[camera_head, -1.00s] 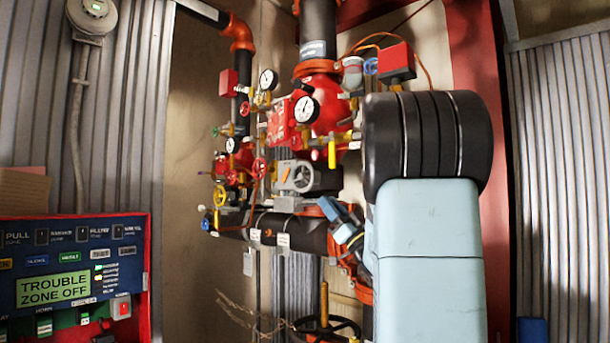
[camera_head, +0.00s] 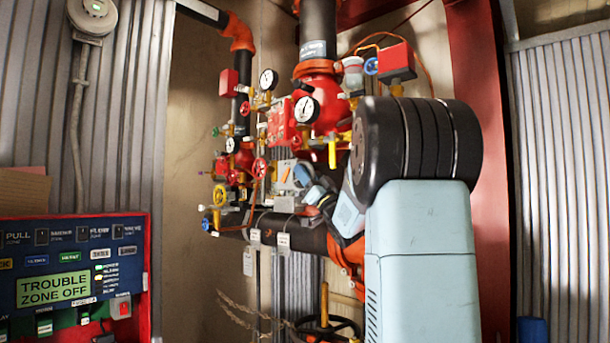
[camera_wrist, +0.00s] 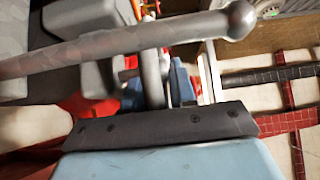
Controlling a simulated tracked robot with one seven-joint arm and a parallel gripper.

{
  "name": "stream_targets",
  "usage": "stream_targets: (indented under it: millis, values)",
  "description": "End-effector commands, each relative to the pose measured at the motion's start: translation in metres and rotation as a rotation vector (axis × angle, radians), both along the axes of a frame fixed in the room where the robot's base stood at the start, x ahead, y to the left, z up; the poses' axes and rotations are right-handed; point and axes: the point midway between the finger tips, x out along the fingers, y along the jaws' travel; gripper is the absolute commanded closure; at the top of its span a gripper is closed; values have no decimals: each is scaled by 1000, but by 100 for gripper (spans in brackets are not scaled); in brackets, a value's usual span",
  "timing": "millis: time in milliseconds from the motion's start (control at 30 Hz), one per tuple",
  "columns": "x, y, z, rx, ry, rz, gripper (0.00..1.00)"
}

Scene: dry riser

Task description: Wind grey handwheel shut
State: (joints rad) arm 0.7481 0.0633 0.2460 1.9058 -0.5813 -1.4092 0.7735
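The grey handwheel is on the grey gearbox (camera_head: 284,174) in the middle of the red and black pipework in the head view. My gripper (camera_head: 303,177) now covers most or all of the wheel. The blue gripper parts are right at the wheel, but I cannot tell whether they touch it. In the wrist view, a grey bar with a rounded end (camera_wrist: 130,42) crosses close in front of the camera, above my dark gripper mount. I cannot tell whether this bar is part of the wheel. The fingertips and the gap between them do not show clearly.
Pressure gauges (camera_head: 307,110), a red handwheel (camera_head: 260,167) and a yellow handwheel (camera_head: 220,195) crowd the left side. A black horizontal pipe (camera_head: 307,232) runs below. A red alarm panel (camera_head: 76,281) stands at the lower left. A red steel column (camera_head: 470,60) rises behind my arm.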

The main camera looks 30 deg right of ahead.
Motion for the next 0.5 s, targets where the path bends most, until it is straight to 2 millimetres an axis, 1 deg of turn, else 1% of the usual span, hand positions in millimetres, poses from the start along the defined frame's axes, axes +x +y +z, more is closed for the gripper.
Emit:
stream_targets:
  millis: [233, 267, 500]
  values:
    - [0, 0, 0, 0, 0, 0, 74]
    - [0, 0, 0, 0, 0, 0, 76]
    - [0, 0, 0, 0, 0, 0, 99]
